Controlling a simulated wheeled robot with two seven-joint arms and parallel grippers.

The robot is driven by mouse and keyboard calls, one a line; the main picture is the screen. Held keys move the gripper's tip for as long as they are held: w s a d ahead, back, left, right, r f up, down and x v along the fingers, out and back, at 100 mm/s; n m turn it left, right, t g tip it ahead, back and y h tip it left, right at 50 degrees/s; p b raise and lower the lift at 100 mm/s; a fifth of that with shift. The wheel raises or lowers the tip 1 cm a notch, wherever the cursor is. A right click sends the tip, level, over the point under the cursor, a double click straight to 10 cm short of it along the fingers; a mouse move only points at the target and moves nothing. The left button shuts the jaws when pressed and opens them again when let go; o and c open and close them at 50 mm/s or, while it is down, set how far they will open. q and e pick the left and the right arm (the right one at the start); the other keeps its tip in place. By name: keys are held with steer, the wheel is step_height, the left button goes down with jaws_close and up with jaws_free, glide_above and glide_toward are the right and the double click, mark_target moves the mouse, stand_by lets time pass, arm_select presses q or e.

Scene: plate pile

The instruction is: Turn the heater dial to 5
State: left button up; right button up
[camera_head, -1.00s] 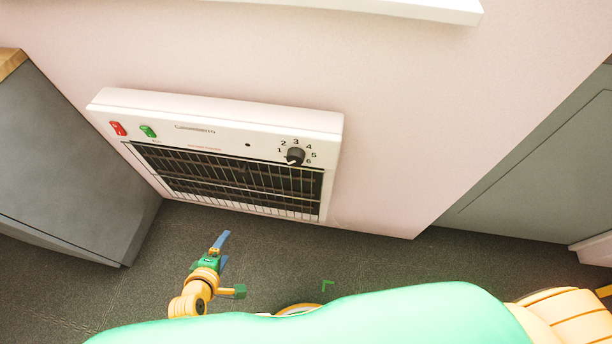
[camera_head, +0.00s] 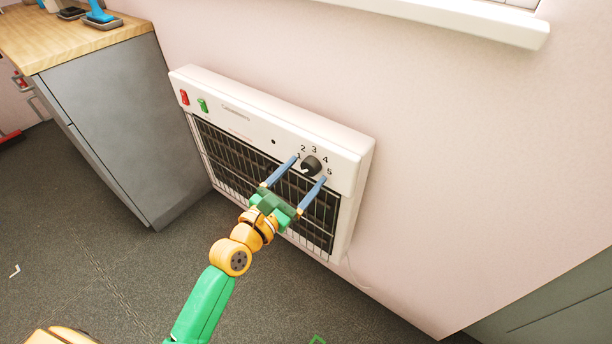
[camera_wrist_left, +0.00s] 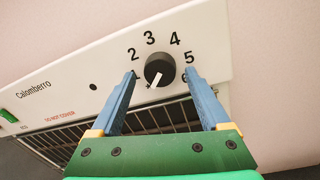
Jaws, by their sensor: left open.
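The white wall heater (camera_head: 235,115) has a round black dial (camera_head: 312,165) at the right end of its top panel. In the left wrist view the dial (camera_wrist_left: 160,70) has numbers 1 to 6 around it, with 1 and 6 partly covered by the fingertips. Its white pointer is turned down and slightly left, below the 1, not at 5. My left gripper (camera_head: 309,168) is open, with one blue finger on each side of the dial, as the left wrist view (camera_wrist_left: 160,73) also shows. I cannot tell whether the fingertips touch it. My right gripper is not in view.
A red switch (camera_head: 184,97) and a green switch (camera_head: 203,105) sit at the heater's left end. A dark grille (camera_head: 240,155) lies below the panel. A grey cabinet (camera_head: 110,130) with a wooden top stands left. A white ledge (camera_head: 450,20) juts from the wall above.

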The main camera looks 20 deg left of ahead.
arm_select(q)
steer(key=shift+w+d, duration=0.1)
steer(key=shift+w, duration=0.15)
jaws_close()
